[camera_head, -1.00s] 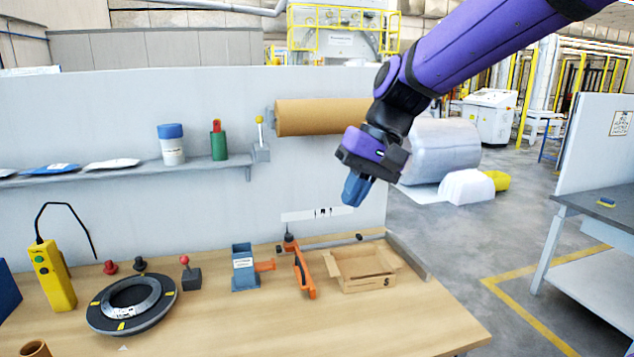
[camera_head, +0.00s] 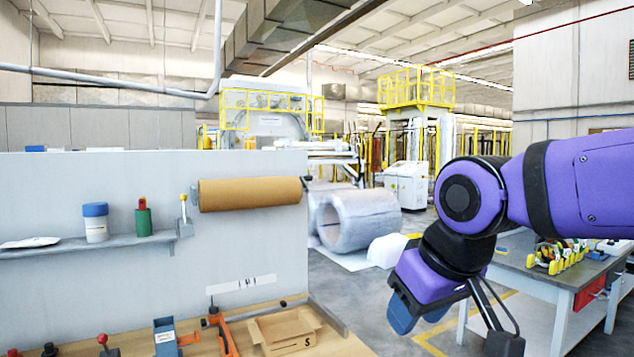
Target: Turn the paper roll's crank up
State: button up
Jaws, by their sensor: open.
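The brown paper roll (camera_head: 250,193) is mounted level along the top of the grey panel. My gripper (camera_head: 416,314) is at the lower right, well to the right of the roll and lever and apart from both. Its blue fingers point down and hold nothing that I can see. The gap between them is hard to make out.
A shelf (camera_head: 75,246) on the panel holds a blue-lidded jar (camera_head: 95,222) and a green-and-red bottle (camera_head: 143,218). Below are an open carton (camera_head: 284,331), an orange tool (camera_head: 223,331) and a blue holder (camera_head: 165,338). A side table (camera_head: 540,278) stands at the right.

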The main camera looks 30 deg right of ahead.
aim_at(219, 194)
jog(key=u, duration=0.35)
jog(key=k+u, duration=0.15)
jog(key=u, duration=0.55)
jog(key=l+u, duration=0.15)
jog(key=l, duration=2.55)
jog(key=i, duration=0.05)
